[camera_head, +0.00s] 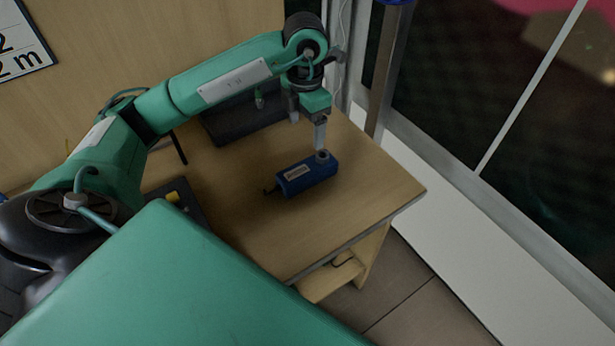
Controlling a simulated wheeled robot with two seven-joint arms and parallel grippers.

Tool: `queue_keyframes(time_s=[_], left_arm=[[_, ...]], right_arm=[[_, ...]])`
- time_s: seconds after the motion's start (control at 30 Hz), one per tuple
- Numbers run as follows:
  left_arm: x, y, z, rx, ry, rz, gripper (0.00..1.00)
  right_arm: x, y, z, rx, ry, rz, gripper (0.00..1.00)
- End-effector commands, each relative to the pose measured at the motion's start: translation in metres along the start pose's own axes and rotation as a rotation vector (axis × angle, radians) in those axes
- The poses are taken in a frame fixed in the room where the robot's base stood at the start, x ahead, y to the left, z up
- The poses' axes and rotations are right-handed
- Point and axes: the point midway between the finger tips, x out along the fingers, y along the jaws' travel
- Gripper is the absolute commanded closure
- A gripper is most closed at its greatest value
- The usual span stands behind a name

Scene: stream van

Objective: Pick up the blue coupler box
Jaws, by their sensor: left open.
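The blue coupler box (307,177) lies on the wooden table (270,232), near its right end. It has a pale label on top and a round grey fitting at its far right corner. My left arm reaches in from the left, and my left gripper (308,138) points down just above the far side of the box. It is open, with one finger close to the round fitting. I cannot tell whether that finger touches the box. My right gripper is not in view.
A dark case (240,122) stands at the back of the table behind the gripper. A dark item with a yellow part (173,196) lies at the table's left. A metal post (388,70) and a window frame stand to the right. The table's front right is clear.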

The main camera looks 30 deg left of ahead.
Motion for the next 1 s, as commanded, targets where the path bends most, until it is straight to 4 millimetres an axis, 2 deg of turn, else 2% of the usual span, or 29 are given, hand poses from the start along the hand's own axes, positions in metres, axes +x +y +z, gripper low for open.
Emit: queue_keyframes(time_s=[0.17,0.43,0.77,1.0], left_arm=[[0.02,0.0,-0.001,-0.001,0.003,-0.002,0.22],[0.071,-0.001,-0.001,-0.001,0.004,-0.002,0.22],[0.1,-0.003,0.0,0.0,0.003,-0.002,0.22],[0.135,-0.006,0.0,0.0,0.003,-0.002,0.22]], right_arm=[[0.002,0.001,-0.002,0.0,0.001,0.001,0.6],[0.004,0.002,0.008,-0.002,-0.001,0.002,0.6],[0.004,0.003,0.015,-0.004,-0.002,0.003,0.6],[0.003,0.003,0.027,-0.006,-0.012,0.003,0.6]])
